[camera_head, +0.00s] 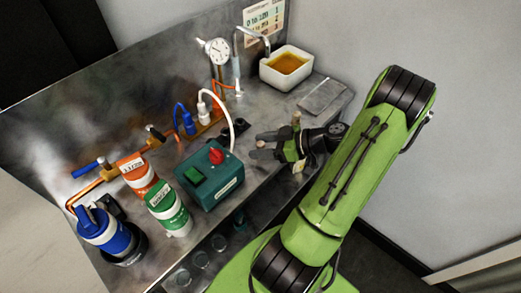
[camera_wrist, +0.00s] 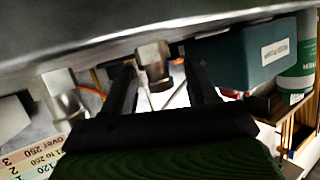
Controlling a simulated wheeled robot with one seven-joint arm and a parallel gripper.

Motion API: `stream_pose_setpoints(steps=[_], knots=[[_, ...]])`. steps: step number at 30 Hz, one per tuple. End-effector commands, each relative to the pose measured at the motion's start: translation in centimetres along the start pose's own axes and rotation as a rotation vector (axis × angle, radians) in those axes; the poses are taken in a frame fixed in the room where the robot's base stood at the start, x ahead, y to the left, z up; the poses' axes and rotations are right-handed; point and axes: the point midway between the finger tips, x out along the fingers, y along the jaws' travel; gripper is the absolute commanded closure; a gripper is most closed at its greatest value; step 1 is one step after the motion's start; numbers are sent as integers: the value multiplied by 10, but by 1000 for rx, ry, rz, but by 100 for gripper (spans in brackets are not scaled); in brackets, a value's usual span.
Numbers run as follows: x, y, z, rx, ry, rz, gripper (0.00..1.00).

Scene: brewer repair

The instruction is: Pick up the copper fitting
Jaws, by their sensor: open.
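My gripper (camera_wrist: 162,68) reaches in low over the bench from the right, its two dark fingers apart. A small brownish metal fitting (camera_wrist: 152,62), likely the copper fitting, shows between the fingers in the wrist view, which is upside down. It stands on the bench with clear gaps to both fingers; whether it is within their reach is hard to tell. In the head view my gripper (camera_head: 261,145) is right of the teal box, and the fitting is hard to make out there. A similar small cylinder (camera_wrist: 62,97) stands outside the fingers; it shows behind my gripper in the head view (camera_head: 296,118).
The teal box (camera_head: 210,175) with a red knob stands left of my gripper. Green (camera_head: 167,208), orange (camera_head: 138,172) and blue (camera_head: 106,232) canisters are farther left. A white tub (camera_head: 287,66) and a grey pad (camera_head: 322,95) lie behind. Pipes and a gauge (camera_head: 216,50) line the back.

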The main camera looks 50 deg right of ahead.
Motion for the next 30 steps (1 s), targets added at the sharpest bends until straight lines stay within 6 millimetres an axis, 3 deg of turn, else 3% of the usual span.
stream_pose_setpoints(steps=[4,11,22,30], knots=[[23,0,1,1,0,-3,42],[25,0,0,1,0,0,42],[24,0,0,1,-1,0,99],[24,0,0,2,-2,0,100]])
